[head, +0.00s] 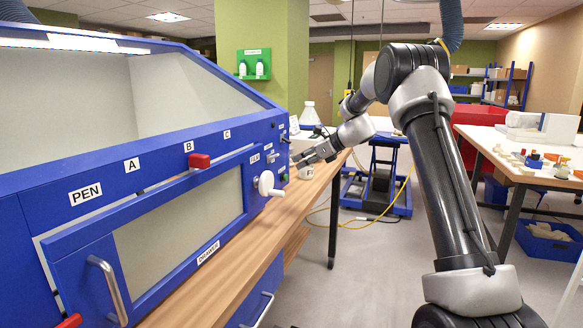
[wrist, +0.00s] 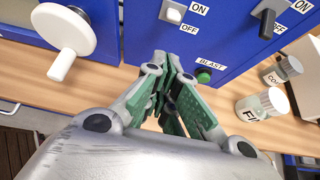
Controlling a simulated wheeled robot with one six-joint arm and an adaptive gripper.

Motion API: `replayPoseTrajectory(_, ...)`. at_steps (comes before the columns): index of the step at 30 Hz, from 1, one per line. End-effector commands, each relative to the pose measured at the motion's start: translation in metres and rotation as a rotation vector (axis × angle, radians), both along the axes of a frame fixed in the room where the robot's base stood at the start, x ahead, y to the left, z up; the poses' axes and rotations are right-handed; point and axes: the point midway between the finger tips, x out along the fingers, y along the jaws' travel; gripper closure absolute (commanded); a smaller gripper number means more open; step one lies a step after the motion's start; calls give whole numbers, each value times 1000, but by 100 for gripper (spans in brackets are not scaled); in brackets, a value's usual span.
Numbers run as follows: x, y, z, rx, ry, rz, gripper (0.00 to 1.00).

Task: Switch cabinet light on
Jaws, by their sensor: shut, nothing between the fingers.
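The blue cabinet (head: 150,170) fills the left of the head view. A pale strip (head: 60,42) runs under its top edge; I cannot tell whether it is lit. In the wrist view its control face shows a white switch (wrist: 173,12) and a black switch (wrist: 267,23), each labelled ON above and OFF below. Which one serves the light is not readable. The black lever appears to point down towards OFF; the white one's position is unclear. My gripper (wrist: 172,62) is shut and empty, below the white switch and left of the green BLAST button (wrist: 203,76), seemingly apart from the panel.
A white crank handle (wrist: 65,42) juts out left of my gripper, also seen in the head view (head: 268,184). Labelled jars (wrist: 262,104) stand at the right on the wooden bench (wrist: 225,92). A red knob (head: 199,161) sits on the cabinet front. Floor lies open right of the bench.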

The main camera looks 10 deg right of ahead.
Motion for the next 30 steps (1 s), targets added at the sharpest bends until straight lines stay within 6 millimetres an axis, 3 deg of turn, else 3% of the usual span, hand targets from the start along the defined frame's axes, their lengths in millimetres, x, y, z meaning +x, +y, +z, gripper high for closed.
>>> replayPoseTrajectory(3,-9,-13,16,-1,-2,-1,100)
replayPoseTrajectory(9,-16,-23,28,0,0,-1,100)
replayPoseTrajectory(25,-17,-24,29,-7,-10,7,100)
replayPoseTrajectory(30,-19,-29,23,-129,-129,112,100)
